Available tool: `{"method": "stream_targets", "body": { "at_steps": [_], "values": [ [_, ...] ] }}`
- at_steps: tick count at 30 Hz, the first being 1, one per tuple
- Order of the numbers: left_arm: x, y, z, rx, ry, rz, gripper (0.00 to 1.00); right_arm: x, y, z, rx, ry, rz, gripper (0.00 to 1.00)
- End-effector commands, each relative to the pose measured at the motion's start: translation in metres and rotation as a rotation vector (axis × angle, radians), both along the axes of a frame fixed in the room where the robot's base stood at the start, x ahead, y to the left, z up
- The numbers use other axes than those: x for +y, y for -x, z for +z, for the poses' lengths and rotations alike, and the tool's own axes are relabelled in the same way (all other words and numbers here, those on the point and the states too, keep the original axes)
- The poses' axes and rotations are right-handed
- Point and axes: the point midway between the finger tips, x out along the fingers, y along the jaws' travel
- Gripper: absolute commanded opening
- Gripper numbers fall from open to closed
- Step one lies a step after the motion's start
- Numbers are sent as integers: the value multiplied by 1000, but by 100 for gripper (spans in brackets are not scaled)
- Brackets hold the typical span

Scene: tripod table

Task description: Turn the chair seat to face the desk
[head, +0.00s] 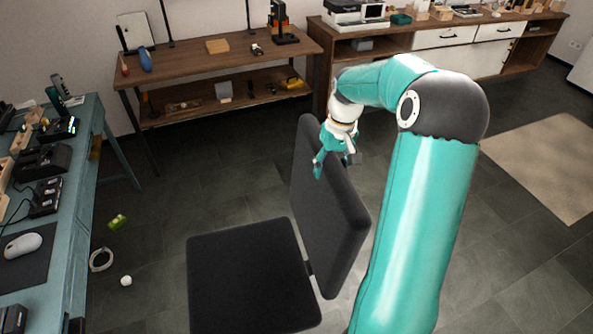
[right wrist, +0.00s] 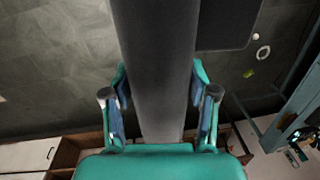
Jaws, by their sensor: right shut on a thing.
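The dark grey chair has a flat seat (head: 250,275) and an upright backrest (head: 335,225) on the seat's right side in the head view. The seat's open side points left, toward the blue-green desk (head: 75,235) at the left edge. My right gripper (head: 334,165) is shut on the upper edge of the backrest. In the right wrist view its two fingers (right wrist: 160,105) lie on either side of the backrest (right wrist: 155,50), and a corner of the seat (right wrist: 228,22) shows. The chair's base is hidden under the seat. My left gripper is not in view.
On the floor between desk and chair lie a green object (head: 117,221), a white ring (head: 101,260) and a small white ball (head: 126,281). A brown workbench (head: 215,65) stands behind. A beige mat (head: 545,160) lies at right. Dark floor is clear behind the chair.

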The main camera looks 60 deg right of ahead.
Motion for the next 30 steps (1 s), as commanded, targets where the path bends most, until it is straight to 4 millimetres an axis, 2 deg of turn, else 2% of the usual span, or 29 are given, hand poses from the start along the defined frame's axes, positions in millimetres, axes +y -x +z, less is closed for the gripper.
{"method": "stream_targets", "body": {
  "at_steps": [1, 5, 12, 27, 28, 30],
  "values": [
    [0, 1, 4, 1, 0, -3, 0, -11, 6, 4, 4, 14, -3, 0],
    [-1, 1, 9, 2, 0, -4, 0, -17, -2, 5, 7, 17, 44, 0],
    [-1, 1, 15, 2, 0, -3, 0, -18, -22, 3, 4, 11, 114, 0],
    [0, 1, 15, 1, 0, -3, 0, -17, -25, 1, 7, 6, 129, 0],
    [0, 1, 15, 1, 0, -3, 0, -17, -25, 1, 8, 5, 129, 61],
    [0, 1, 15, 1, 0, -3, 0, -18, -25, 1, 8, 7, 128, 73]
  ]
}}
